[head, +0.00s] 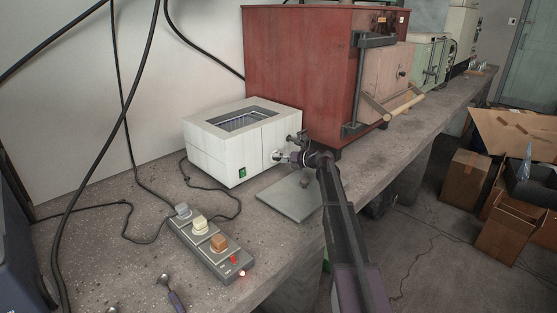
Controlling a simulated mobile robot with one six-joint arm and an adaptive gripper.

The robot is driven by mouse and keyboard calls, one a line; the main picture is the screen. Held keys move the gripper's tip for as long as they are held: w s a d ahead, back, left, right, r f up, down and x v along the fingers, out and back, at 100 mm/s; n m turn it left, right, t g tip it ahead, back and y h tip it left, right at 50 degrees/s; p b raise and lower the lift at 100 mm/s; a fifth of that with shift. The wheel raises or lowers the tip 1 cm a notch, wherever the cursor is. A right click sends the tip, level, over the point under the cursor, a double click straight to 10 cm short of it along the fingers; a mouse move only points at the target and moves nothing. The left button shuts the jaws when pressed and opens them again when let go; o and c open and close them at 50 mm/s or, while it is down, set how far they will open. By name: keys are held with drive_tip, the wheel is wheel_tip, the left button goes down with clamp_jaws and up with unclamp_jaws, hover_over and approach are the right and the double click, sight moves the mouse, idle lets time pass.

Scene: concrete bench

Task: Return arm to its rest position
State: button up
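My arm reaches in from the lower right of the head view. My gripper (294,150) is at the right end of a white box-shaped device (222,151) on the bench. It is close to a small round metal part (278,156) on the device's end face. I cannot tell whether they touch. The fingers are small and partly hidden, so I cannot tell whether they are open or shut. No held object can be made out.
A flat grey plate (289,198) lies on the bench below my gripper. A large red cabinet (295,60) stands behind. A power strip (212,248) with a lit red light and cables lies at front left. Cardboard boxes (463,180) stand on the floor at right.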

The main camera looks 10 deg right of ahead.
sight(276, 136)
drive_tip(key=shift+r, duration=0.1)
